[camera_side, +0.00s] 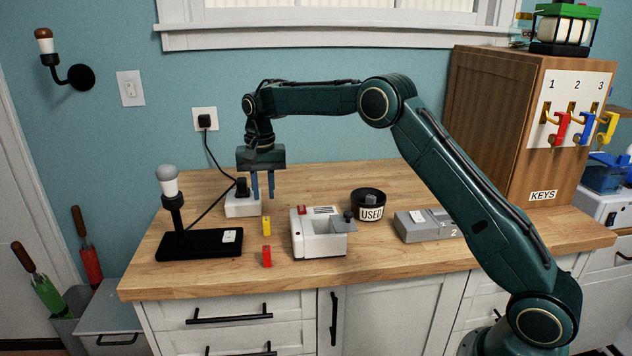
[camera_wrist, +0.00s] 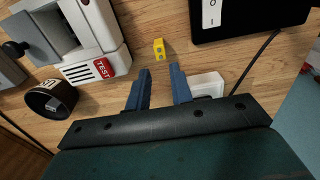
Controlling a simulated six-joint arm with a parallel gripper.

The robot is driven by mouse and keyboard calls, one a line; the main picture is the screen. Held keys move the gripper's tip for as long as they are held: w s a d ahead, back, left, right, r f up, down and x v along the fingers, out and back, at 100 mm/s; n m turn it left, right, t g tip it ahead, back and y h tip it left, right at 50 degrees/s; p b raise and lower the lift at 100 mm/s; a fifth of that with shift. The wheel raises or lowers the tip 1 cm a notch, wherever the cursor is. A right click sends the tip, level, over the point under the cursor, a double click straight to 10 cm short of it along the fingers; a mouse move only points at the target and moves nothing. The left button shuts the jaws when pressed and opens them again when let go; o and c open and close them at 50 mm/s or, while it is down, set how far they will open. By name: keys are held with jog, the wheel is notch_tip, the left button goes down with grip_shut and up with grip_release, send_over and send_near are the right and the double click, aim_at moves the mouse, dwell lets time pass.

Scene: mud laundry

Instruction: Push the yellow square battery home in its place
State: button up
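The yellow square battery (camera_side: 266,226) stands on the wooden worktop, left of the white device. It also shows in the wrist view (camera_wrist: 159,49), just beyond my fingertips. My gripper (camera_side: 263,198) points down above and slightly behind the battery, with its blue fingers apart and nothing between them. In the wrist view my gripper (camera_wrist: 160,72) shows the same empty gap. The white device (camera_side: 318,248) has a red TEST label (camera_wrist: 104,68) and a grey flap (camera_side: 344,225) at its right. The inside of its bay is not clear.
A red battery (camera_side: 267,257) stands near the front edge. A lamp on a black base (camera_side: 199,244) is at left. A white block (camera_side: 241,208) with a black plug is behind. A black USED bin (camera_side: 369,203) and grey box (camera_side: 424,226) stand at right.

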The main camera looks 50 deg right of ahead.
aim_at(266, 218)
jog(key=shift+f, duration=3.8)
jog(key=c, duration=0.5)
jog(key=shift+o, duration=0.2)
jog(key=shift+r, duration=0.2)
jog(key=shift+r, duration=2.85)
jog(key=shift+s, duration=0.1)
